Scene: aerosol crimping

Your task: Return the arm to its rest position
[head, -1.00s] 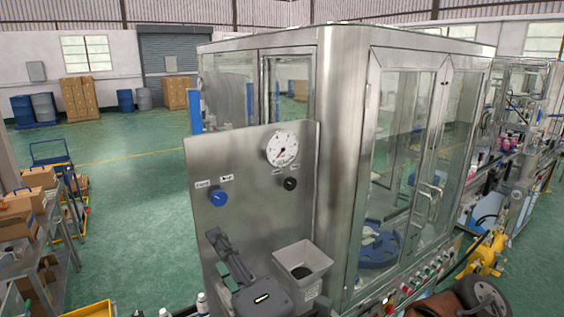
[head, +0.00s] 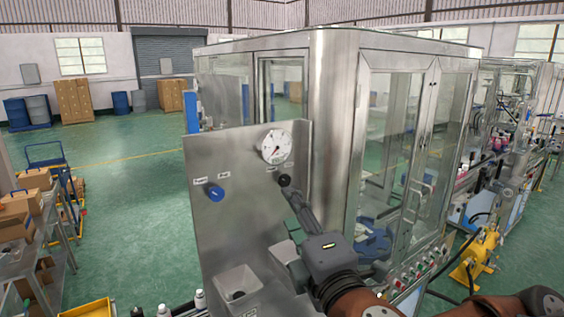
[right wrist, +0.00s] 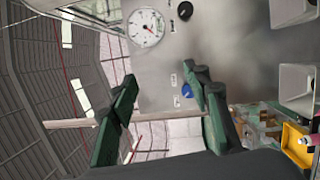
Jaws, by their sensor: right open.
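My right arm comes in from the bottom right of the head view. Its gripper (head: 292,195) points up and away, with its tips overlapping the panel's black knob (head: 284,180) in the picture; I cannot tell the gap between them. In the right wrist view the gripper (right wrist: 165,80) has its two dark green fingers spread with nothing between them. The black knob (right wrist: 185,10) shows there beyond the fingers, clear of them. My left gripper is not in view.
A steel panel (head: 235,165) carries a round gauge (head: 276,147) and a blue knob (head: 216,193). A grey open bin (head: 238,283) stands below. The glass-doored machine (head: 400,150) is close behind on the right. Green floor (head: 130,220) is open at left.

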